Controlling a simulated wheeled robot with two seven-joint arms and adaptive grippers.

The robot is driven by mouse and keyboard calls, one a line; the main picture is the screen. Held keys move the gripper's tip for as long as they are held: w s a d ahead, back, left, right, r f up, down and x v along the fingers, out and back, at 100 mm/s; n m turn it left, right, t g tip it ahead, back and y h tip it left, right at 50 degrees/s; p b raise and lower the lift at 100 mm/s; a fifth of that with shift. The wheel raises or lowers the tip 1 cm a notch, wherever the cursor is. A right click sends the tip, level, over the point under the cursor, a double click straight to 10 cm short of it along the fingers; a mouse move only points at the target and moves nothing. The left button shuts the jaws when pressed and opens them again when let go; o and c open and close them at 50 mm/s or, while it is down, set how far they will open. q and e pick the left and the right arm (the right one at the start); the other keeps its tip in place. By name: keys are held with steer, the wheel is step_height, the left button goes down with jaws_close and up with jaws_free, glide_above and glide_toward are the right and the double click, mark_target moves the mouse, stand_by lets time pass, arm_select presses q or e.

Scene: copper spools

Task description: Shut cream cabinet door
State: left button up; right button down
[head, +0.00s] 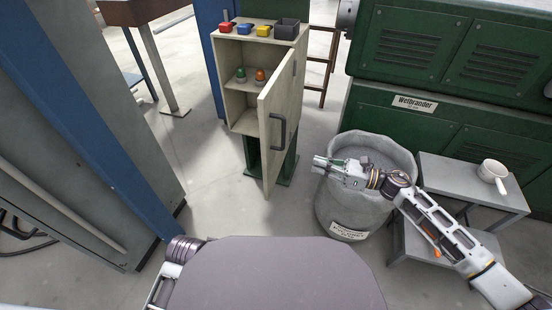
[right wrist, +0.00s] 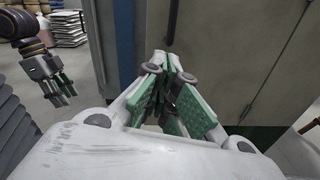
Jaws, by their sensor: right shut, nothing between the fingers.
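The cream cabinet (head: 234,55) stands at the back centre in the head view. Its door (head: 279,92) is hinged on the right and stands wide open toward me. A dark handle (head: 279,132) is on the door's face. My right gripper (head: 322,164) is shut and empty, to the right of the door and above the grey bin. In the right wrist view its fingers (right wrist: 168,92) are together, in front of a beige-grey panel that looks like the door. My left gripper (right wrist: 62,90) shows small at the left of that view; its finger opening is unclear.
Red, blue and yellow bins and a dark box (head: 286,29) sit on the cabinet top. Green and orange items (head: 260,75) stand on its shelf. A grey bin (head: 343,212) stands right of the door. A side table (head: 457,177) holds a white mug (head: 492,172).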

mark_target(267, 156)
arm_select(q)
steer(key=shift+s, duration=0.15)
arm_select(e)
steer(key=n, duration=0.1)
steer(key=s+n, duration=0.1)
steer(key=n, duration=0.1)
steer(key=shift+a+r+g, duration=0.1)
steer(key=shift+a+g, duration=0.1)
steer(key=shift+g, duration=0.2)
steer(key=shift+a, duration=0.1)
steer(key=b+x, duration=0.1)
steer(key=x, duration=1.2)
steer(key=shift+r, duration=0.15)
arm_select(q)
steer(key=shift+d+r, duration=0.1)
steer(key=shift+r, duration=0.65)
arm_select(e)
steer(key=shift+w+a, duration=0.1)
steer(key=shift+a, duration=0.25)
steer(key=shift+a, duration=0.15)
